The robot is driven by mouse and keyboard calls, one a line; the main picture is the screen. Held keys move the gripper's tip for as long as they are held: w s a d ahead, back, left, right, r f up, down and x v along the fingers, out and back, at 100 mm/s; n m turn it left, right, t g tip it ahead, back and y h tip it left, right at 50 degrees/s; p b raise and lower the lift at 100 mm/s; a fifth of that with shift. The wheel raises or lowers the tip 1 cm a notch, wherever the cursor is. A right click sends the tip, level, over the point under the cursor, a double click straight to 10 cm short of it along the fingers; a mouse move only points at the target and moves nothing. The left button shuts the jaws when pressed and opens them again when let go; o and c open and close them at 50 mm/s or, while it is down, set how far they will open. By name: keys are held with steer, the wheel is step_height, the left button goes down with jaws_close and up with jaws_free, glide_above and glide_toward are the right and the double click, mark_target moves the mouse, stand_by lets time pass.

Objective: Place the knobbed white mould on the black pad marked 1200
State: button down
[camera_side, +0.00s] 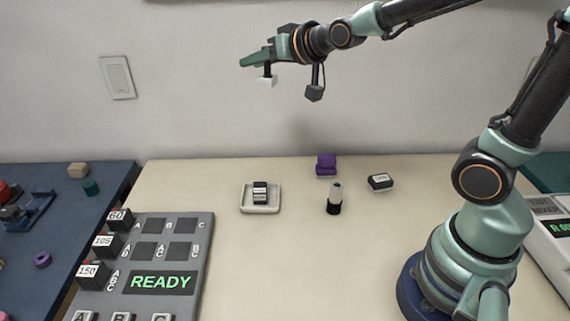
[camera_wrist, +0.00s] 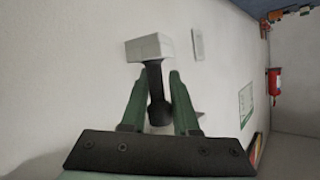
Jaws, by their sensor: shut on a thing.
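My gripper (camera_side: 262,60) is high above the table near the back wall, shut on the dark knob of the white mould (camera_side: 267,82). The mould hangs below the jaws, well clear of everything. In the wrist view, the jaws (camera_wrist: 158,80) close around the black stem, and the white block (camera_wrist: 149,47) sits beyond the fingertips. A small black pad with a white label (camera_side: 380,182) lies on the table at right of centre. Its marking is too small to read, so I cannot confirm that it says 1200.
A white tray (camera_side: 246,207) holds a black-and-white striped stack (camera_side: 260,193). A grey panel reading READY (camera_side: 204,240) is at front left. The front middle of the table is clear.

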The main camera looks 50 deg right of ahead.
steer(key=shift+s+d, duration=0.55)
steer(key=shift+s, duration=0.35)
steer(key=w+a+f+n+y, duration=0.1)
steer(key=w+a+f, duration=0.4)
steer(key=w+a, duration=0.3)
steer(key=w+a+f+n+y, duration=0.1)
steer(key=w+a+f+y, duration=0.1)
steer(key=w+a+f, duration=0.3)
steer(key=w+a, duration=0.3)
steer(key=shift+w+a+n, duration=0.25)
steer(key=shift+n, duration=0.15)
step_height(320, 180, down, 20)
steer(key=shift+r, duration=0.25)
steer(key=shift+f, duration=0.1)
steer(key=shift+f, duration=0.1)
steer(key=c, duration=0.7)
jaws_free()
